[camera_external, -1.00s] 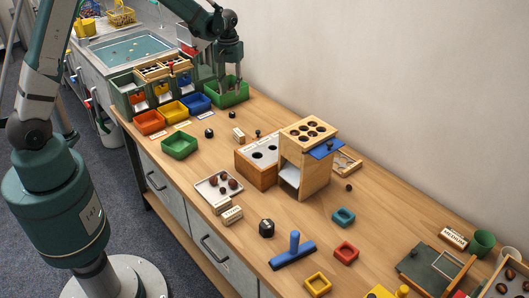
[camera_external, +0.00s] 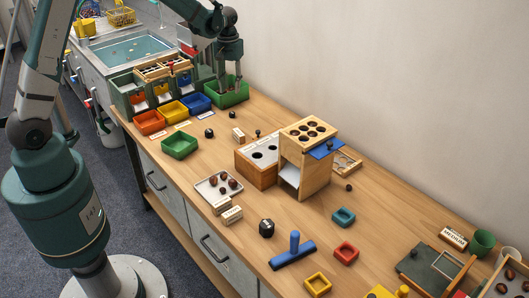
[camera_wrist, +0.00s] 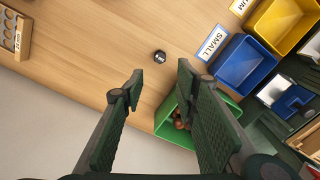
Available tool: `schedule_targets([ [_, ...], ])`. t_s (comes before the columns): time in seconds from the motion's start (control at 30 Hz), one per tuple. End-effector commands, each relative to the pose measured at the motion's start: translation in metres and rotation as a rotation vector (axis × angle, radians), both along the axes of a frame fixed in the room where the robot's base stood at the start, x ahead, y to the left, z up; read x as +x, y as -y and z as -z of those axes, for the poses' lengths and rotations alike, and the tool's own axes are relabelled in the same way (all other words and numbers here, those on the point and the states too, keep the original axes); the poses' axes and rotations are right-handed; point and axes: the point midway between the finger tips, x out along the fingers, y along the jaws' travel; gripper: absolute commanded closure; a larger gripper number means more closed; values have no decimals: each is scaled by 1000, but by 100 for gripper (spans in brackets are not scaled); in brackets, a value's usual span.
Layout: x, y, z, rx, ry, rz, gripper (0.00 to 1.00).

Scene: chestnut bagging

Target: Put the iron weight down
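My gripper (camera_external: 231,86) is over the green bin (camera_external: 229,99) at the far end of the bench. In the wrist view its two fingers (camera_wrist: 157,84) are spread apart with nothing seen between their tips. A small dark rounded object with a pale mark (camera_wrist: 160,57) stands on the wood beyond the fingertips, apart from them; it also shows in the external view (camera_external: 232,114). A larger black faceted weight (camera_external: 267,228) stands on the bench nearer the front. I cannot tell for certain which dark piece is the iron weight. Chestnuts (camera_wrist: 179,122) lie in the green bin, partly hidden by a finger.
Blue (camera_external: 196,102), yellow (camera_external: 171,111) and orange (camera_external: 150,123) bins line up beside the green bin, with a "SMALL" label (camera_wrist: 212,43) near the blue one. A wooden box with holes (camera_external: 309,130) stands mid-bench.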

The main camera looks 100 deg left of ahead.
Motion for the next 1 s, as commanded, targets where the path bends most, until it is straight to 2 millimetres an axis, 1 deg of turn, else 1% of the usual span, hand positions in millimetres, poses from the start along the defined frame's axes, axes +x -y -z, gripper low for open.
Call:
schedule_targets([
  [0.27, 2, 3, -3, 3, 2, 6, 70],
  [0.37, 5, 11, -9, 7, 6, 20, 70],
  [0.47, 12, 24, -20, 15, 12, 44, 70],
  [0.57, 20, 41, -34, 28, 24, 79, 70],
  [0.67, 28, 64, -51, 42, 36, 121, 70],
  [0.83, 42, 106, -80, 69, 62, 199, 70],
  [1.0, 51, 148, -107, 96, 88, 276, 70],
])
